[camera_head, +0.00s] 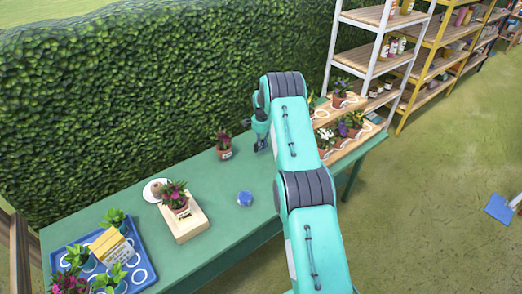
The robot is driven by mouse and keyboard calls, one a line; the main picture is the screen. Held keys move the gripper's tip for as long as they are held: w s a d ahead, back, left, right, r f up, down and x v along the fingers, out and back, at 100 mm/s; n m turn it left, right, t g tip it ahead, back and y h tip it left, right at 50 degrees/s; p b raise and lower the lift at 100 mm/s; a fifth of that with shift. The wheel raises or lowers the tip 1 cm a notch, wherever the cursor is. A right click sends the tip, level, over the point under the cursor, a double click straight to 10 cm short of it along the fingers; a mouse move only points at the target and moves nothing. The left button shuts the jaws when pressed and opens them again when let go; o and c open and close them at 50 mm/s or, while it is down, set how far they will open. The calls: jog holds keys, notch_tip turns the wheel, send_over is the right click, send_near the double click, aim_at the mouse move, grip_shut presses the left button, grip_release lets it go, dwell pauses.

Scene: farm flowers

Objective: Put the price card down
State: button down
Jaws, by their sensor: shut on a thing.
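My gripper (261,146) is over the back part of the green table (255,178), just right of a potted plant with magenta flowers (223,147). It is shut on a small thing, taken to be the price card. The card itself is mostly hidden by the fingers and my arm, so its tilt and whether it touches the table cannot be told.
A wooden stand (189,228) with a potted plant, a white saucer (152,190) and a blue round object (245,199) are on the table. A blue tray (63,257) holds several plants and a yellow-white box (112,246). Tiered wooden shelves (346,113) with pots stand right.

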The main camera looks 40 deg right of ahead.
jog(key=shift+w+d, duration=0.25)
jog(key=shift+w, duration=0.25)
jog(key=shift+f, duration=0.15)
jog(key=shift+f+b, duration=0.35)
jog(key=shift+f, duration=1.3)
jog(key=shift+f, duration=0.15)
jog(key=c, duration=1.6)
grip_release()
notch_tip(320, 180, up, 12)
jog(key=shift+r+p, duration=0.15)
jog(key=shift+p, duration=0.6)
